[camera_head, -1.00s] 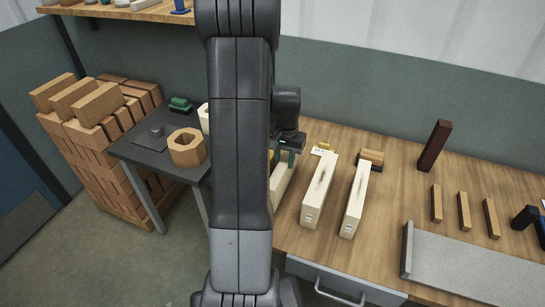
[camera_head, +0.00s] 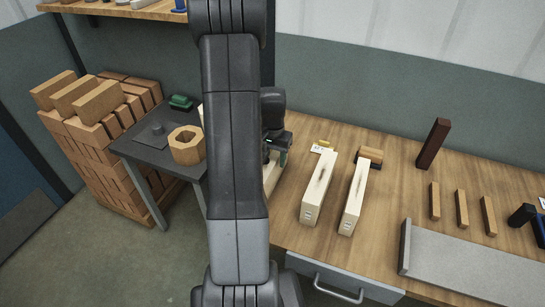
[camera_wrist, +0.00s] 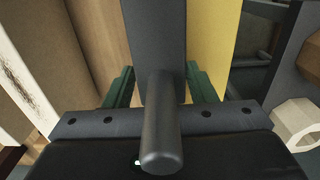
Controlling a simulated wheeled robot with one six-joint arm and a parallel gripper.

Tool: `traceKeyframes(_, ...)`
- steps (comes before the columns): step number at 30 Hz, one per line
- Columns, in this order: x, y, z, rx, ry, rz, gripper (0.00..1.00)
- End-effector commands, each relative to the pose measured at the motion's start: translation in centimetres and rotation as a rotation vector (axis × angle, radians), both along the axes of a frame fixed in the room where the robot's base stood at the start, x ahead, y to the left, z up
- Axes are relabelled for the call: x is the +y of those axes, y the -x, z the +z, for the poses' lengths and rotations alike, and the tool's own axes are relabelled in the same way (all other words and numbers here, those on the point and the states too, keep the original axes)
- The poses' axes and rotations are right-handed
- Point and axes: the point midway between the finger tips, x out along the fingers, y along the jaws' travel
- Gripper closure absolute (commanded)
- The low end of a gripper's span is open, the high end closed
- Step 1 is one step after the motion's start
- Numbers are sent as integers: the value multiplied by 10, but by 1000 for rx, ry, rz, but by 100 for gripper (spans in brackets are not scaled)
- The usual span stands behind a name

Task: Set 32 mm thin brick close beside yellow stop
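In the wrist view a dark grey bar (camera_wrist: 157,35) with a round peg stands between the green fingers of my gripper (camera_wrist: 160,80). I take it as the thin brick; its lower end is hidden. The fingertips appear to press its two sides. A broad yellow face (camera_wrist: 212,40), which I take as the yellow stop, lies just right of the bar; any gap is hard to see. In the head view my gripper (camera_head: 275,142) is partly hidden behind my arm, over a pale strip (camera_head: 272,178) at the bench's left end.
Two cream slotted blocks (camera_head: 318,190) (camera_head: 354,197) lie on the wooden bench (camera_head: 400,190). Several small sticks, a tall dark red block (camera_head: 433,143) and a grey channel (camera_head: 460,265) stand further right. A dark side table (camera_head: 150,150) bears a wooden ring (camera_head: 187,146).

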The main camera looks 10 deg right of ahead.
Motion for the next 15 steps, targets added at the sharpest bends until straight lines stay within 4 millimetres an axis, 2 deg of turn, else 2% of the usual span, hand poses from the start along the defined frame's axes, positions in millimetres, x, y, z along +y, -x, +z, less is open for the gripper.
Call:
traceKeyframes(10, 0, 0, 7, -2, 0, 0, 50)
traceKeyframes(15, 0, -1, 33, -5, 1, 0, 50)
